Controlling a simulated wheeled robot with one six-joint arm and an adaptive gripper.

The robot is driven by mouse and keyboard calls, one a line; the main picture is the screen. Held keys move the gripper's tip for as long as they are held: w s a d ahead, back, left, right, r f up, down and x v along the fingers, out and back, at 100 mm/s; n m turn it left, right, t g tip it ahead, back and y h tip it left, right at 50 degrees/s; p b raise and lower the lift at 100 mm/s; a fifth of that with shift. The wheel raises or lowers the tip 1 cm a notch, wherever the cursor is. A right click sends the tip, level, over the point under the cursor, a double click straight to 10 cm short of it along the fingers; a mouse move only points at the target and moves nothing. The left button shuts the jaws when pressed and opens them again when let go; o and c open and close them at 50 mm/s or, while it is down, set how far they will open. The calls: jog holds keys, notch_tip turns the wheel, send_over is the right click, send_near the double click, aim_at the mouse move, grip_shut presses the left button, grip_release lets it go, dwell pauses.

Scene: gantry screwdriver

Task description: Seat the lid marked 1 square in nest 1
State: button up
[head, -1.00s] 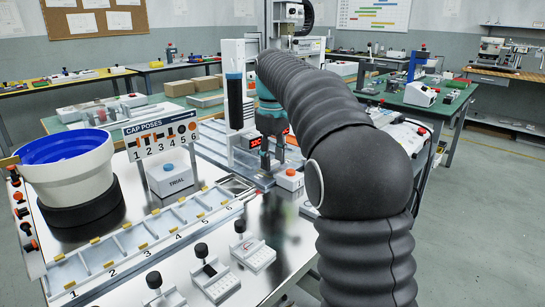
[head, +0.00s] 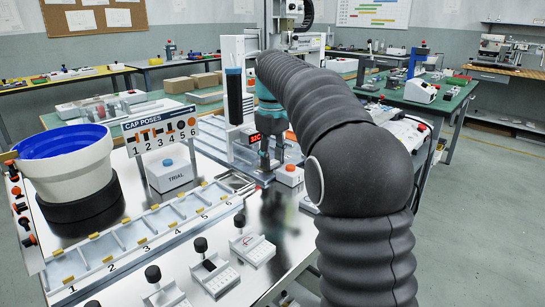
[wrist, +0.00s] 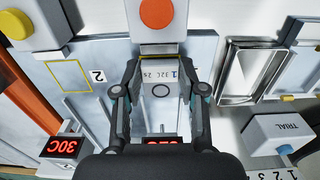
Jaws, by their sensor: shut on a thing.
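My gripper (wrist: 160,92) is shut on the lid (wrist: 161,78), a pale block marked 1 with "32C 2s" and a dark ring, between the two fingers in the wrist view. In the head view my gripper (head: 270,160) is low at the gantry station, and the lid is too small to make out there.
An orange button (wrist: 157,12) on a white box stands close beyond the lid. Nest 2 (wrist: 70,75) is empty at left. A metal tray (wrist: 252,72) and the TRIAL box (wrist: 285,137) are at right. A red 30C display (wrist: 65,148) is at lower left.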

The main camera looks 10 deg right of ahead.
aim_at(273, 163)
jog(key=shift+f, duration=0.15)
jog(key=o, duration=1)
notch_tip(273, 163, up, 12)
jog(key=shift+r, duration=0.1)
jog(key=shift+s, duration=0.1)
